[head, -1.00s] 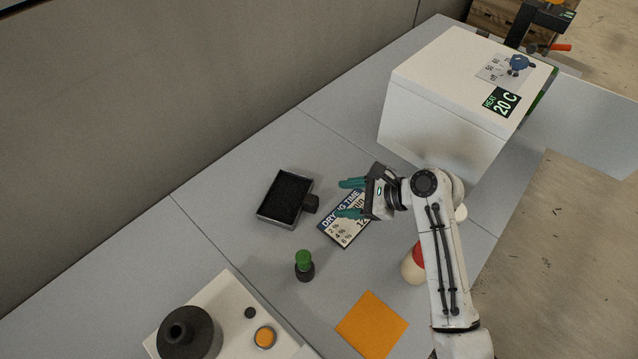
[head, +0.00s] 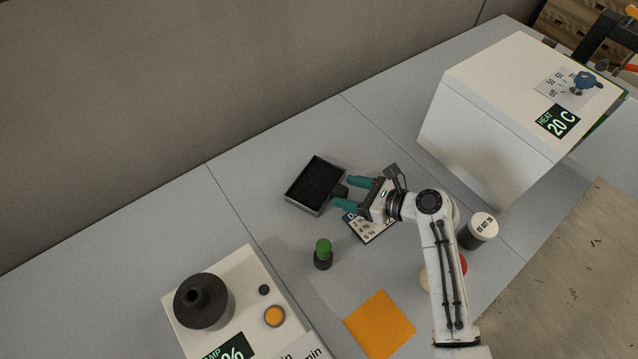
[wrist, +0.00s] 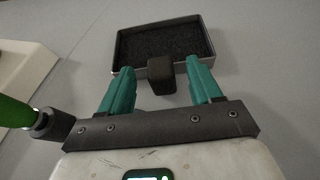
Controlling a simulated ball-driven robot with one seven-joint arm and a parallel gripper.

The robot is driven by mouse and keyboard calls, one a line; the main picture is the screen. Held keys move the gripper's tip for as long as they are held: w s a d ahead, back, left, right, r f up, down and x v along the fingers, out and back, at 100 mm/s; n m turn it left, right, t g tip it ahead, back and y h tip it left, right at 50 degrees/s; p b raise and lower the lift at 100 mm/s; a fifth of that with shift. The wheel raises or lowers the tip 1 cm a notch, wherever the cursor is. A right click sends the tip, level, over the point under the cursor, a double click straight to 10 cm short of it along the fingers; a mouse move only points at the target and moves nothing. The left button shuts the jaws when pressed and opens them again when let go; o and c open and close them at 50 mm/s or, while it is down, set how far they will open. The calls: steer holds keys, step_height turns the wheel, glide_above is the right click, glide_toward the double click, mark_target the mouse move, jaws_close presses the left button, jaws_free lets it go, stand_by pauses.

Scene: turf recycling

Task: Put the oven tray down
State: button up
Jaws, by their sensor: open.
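The oven tray (head: 302,207) is a dark, shallow rectangular pan filled with black granules. It sits on the grey table, with its short black handle toward my gripper. My gripper (head: 342,192) has two teal fingers, spread apart and pointing at the tray. In the wrist view the tray (wrist: 118,52) lies just ahead, and its handle (wrist: 160,75) shows between the open fingers (wrist: 158,68). I see no finger pressing on the handle. The tray's near edge is partly hidden by the fingertips.
A green-topped bottle (head: 323,255) stands in front of the tray. A drying-time card (head: 372,232) lies under my gripper. A white oven-like box (head: 500,120) stands at the right, with a lidded jar (head: 480,230) before it. Table left of the tray is clear.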

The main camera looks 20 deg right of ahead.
mark_target(322, 185)
steer(key=shift+x, duration=1.1)
jaws_close()
